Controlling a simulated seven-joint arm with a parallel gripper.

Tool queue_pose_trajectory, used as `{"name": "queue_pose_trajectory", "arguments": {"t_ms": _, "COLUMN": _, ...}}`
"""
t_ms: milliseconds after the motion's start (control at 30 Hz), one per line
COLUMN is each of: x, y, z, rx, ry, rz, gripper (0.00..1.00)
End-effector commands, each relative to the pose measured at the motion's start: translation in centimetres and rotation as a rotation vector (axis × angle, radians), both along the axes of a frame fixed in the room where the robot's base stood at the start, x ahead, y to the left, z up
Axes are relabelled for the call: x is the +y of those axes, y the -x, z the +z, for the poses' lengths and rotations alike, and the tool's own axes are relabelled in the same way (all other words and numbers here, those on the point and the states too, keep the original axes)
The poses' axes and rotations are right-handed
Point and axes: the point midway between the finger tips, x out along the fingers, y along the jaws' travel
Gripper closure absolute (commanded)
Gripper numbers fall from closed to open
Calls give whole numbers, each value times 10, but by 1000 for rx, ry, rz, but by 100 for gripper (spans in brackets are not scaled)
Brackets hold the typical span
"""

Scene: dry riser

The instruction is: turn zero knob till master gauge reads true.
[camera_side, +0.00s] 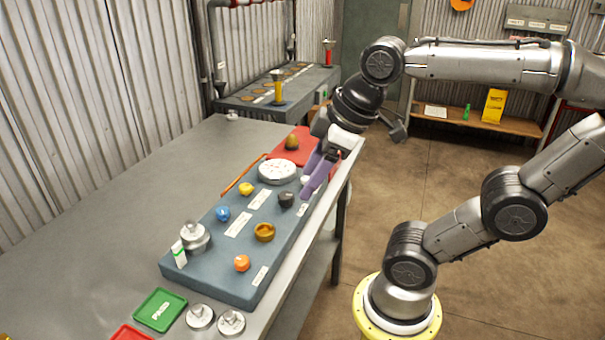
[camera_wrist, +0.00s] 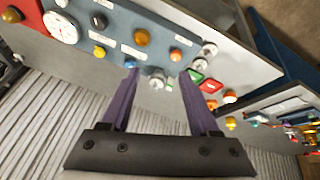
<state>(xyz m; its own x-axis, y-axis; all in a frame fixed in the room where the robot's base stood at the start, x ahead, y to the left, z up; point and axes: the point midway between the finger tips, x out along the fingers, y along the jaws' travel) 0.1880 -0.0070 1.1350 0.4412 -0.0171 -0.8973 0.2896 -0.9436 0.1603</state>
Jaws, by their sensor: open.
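A blue-grey panel (camera_side: 200,272) lies on the bench. On it are a round white dial gauge (camera_side: 278,171), also in the wrist view (camera_wrist: 62,27), and yellow (camera_side: 246,188), blue (camera_side: 222,213), black (camera_side: 286,199), bronze (camera_side: 264,232) and orange (camera_side: 242,263) knobs. A small white knob (camera_wrist: 62,3) sits beside the gauge. The labels are too small to read, so I cannot tell which knob is the zero knob. The gauge reading is also unclear. My gripper (camera_side: 308,192) is open, its purple fingers above the panel's right edge near the black knob. No object shows between the fingers.
A silver fitting (camera_side: 194,236) stands at the panel's left end. A green tray (camera_side: 160,310), a red tray (camera_side: 132,333) and silver weights (camera_side: 231,322) are in front. A red mat (camera_side: 302,135) with an amber object lies behind. The bench's left side is clear.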

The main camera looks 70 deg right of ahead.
Motion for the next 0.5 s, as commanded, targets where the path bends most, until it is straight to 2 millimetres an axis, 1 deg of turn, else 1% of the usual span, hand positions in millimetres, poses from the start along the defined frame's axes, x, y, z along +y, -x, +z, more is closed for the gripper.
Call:
{"name": "queue_pose_trajectory", "arguments": {"t_ms": 33, "x": -6, "y": -11, "z": 8, "rx": 20, "ry": 19, "rz": 15, "gripper": 38}}
{"name": "queue_pose_trajectory", "arguments": {"t_ms": 167, "x": -25, "y": -39, "z": 23, "rx": 75, "ry": 66, "rz": 56, "gripper": 38}}
{"name": "queue_pose_trajectory", "arguments": {"t_ms": 267, "x": -49, "y": -64, "z": 31, "rx": 131, "ry": 91, "rz": 73, "gripper": 38}}
{"name": "queue_pose_trajectory", "arguments": {"t_ms": 367, "x": -81, "y": -90, "z": 33, "rx": 193, "ry": 101, "rz": 77, "gripper": 38}}
{"name": "queue_pose_trajectory", "arguments": {"t_ms": 467, "x": -119, "y": -112, "z": 28, "rx": 255, "ry": 96, "rz": 65, "gripper": 38}}
{"name": "queue_pose_trajectory", "arguments": {"t_ms": 500, "x": -136, "y": -119, "z": 24, "rx": 280, "ry": 88, "rz": 55, "gripper": 38}}
